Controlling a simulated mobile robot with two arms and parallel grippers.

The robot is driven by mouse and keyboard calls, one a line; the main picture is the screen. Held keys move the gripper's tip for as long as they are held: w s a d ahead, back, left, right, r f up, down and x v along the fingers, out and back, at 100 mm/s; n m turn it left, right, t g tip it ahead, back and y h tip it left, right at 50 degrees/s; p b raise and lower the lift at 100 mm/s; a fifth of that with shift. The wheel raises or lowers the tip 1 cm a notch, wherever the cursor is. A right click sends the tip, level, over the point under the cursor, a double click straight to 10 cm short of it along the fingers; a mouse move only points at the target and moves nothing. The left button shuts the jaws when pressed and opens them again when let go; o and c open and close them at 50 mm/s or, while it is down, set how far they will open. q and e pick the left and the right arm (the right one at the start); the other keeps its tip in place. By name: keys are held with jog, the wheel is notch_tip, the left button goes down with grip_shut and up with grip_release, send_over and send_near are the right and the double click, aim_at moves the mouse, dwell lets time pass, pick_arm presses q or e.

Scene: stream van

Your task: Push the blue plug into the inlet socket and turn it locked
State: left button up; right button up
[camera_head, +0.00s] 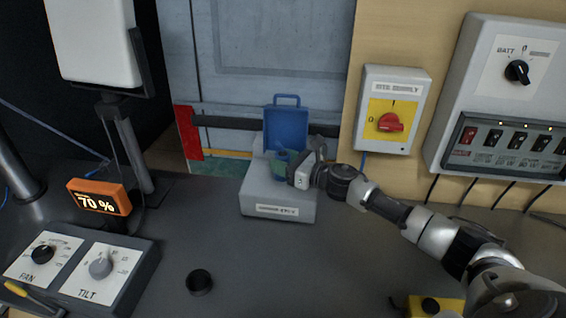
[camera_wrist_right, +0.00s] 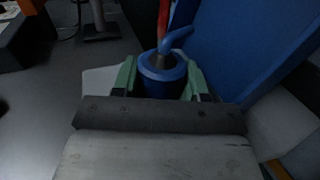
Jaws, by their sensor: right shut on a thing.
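The blue plug (camera_wrist_right: 162,72) sits between the green fingers of my right gripper (camera_wrist_right: 161,80) in the right wrist view, and the gripper is shut on it. A curved blue piece and a red strip show beyond the plug. In the head view my right gripper (camera_head: 284,161) is over the top of a grey labelled box (camera_head: 278,196), in front of an upright blue panel with a handle (camera_head: 286,126). The panel also fills the upper right of the right wrist view (camera_wrist_right: 245,50). The socket opening is hidden, so I cannot tell whether the plug is in it. My left gripper is not in view.
A yellow switch box with a red knob (camera_head: 391,122) and a grey breaker panel (camera_head: 505,140) are on the right wall. An orange 70 % display (camera_head: 100,198) and a fan and tilt control box (camera_head: 120,278) stand left. A black cup-like thing (camera_head: 199,282) is on the dark counter.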

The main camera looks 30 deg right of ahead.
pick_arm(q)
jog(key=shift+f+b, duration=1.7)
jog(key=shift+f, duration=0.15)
pick_arm(e)
jog(key=shift+d+f+n+g+y, duration=0.1)
jog(key=shift+f+n+g+y, duration=0.05)
jog(key=shift+n+g+y, duration=0.55)
jog(key=shift+f+n+g+y, duration=0.1)
jog(key=shift+n+g+y, duration=0.4)
jog(key=shift+y, duration=0.3)
jog(key=o, duration=1.1)
jog(key=shift+c, duration=0.2)
